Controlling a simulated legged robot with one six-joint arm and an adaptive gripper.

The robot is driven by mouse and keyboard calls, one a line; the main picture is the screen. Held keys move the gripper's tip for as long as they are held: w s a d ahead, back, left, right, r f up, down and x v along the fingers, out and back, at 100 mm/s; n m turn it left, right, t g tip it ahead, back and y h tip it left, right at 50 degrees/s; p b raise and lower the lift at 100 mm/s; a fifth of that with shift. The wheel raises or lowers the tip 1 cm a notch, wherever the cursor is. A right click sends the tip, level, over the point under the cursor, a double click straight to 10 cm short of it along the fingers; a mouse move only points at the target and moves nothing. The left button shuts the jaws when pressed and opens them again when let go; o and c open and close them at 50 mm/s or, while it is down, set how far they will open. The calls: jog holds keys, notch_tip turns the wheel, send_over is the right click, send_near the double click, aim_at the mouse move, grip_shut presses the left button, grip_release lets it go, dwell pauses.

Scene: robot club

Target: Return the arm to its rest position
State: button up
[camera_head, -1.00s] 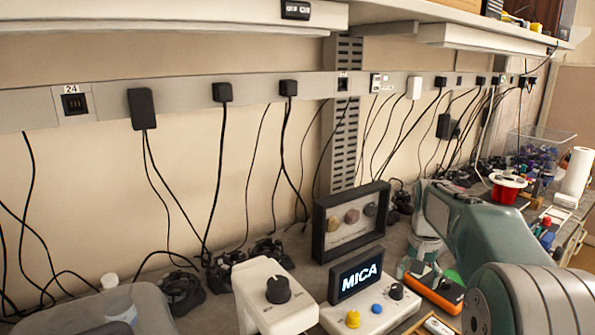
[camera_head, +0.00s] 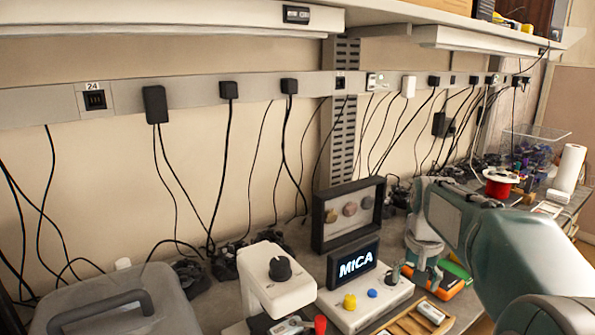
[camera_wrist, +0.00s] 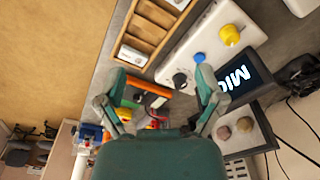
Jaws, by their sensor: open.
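My gripper (camera_wrist: 160,98) shows in the wrist view with its two fingers spread apart and nothing between them. It hangs above the bench, over the area beside the white console with the MICA screen (camera_wrist: 243,82). In the head view my green arm reaches in from the right, and its wrist end is beside the orange and green item on the bench. The fingers themselves are hard to make out there.
The MICA console (camera_head: 365,302), a dark framed display box (camera_head: 318,235), a white device with a black knob (camera_head: 262,268) and a lidded grey bin (camera_head: 165,285) crowd the bench. A wooden tray (camera_head: 408,318) lies in front. A red spool (camera_head: 500,188) and paper towel roll (camera_head: 571,168) stand farther right.

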jog(key=s+a+n+t, duration=0.2)
jog(key=s+a, duration=0.2)
jog(key=s, duration=0.8)
jog(key=s+a+f+n+t, duration=0.1)
jog(key=s+a, duration=0.3)
jog(key=s, duration=0.8)
jog(key=shift+f+n+t, duration=0.25)
jog(key=shift+n+t, duration=0.45)
jog(key=shift+t, duration=0.1)
jog(key=shift+w+a, duration=0.1)
